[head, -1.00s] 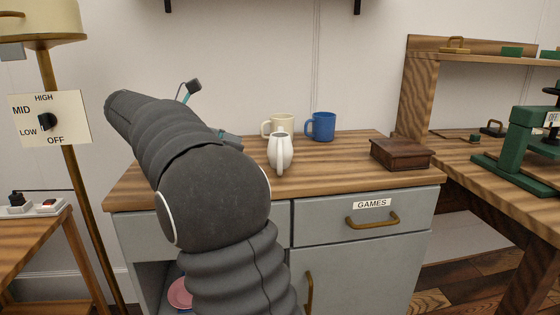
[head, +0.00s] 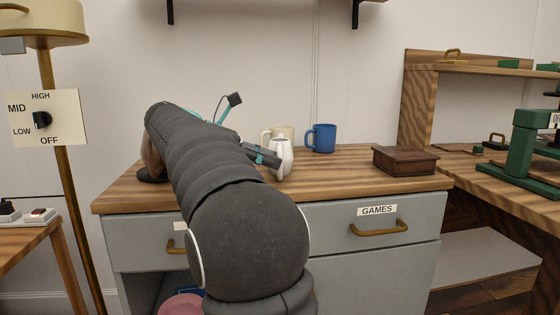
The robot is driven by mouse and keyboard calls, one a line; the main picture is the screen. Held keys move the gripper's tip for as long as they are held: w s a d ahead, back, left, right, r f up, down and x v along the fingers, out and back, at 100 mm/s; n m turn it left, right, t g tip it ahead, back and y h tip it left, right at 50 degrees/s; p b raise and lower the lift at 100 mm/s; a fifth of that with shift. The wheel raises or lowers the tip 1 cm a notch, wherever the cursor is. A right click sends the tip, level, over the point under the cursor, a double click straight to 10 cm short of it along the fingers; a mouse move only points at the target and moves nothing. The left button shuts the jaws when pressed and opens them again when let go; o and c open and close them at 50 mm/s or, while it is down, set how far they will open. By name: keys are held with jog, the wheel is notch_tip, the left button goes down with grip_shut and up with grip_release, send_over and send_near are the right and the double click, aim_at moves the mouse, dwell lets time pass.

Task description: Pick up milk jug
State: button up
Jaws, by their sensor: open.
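The white milk jug (head: 286,160) stands upright on the wooden top of the grey cabinet (head: 330,180), in front of a cream mug (head: 288,131). My gripper (head: 268,157) is at the jug's left side, at about the height of its body. It is open, and its dark and teal parts overlap the jug's left edge in the picture. I cannot tell whether it touches the jug.
A blue mug (head: 321,138) stands right of the jug, close behind. A dark wooden box (head: 404,160) sits farther right. A brown object (head: 151,160) is partly hidden behind my arm. The cabinet top between jug and box is clear.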

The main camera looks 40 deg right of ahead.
jog(key=shift+x, duration=1.55)
jog(key=shift+a, duration=0.1)
grip_shut()
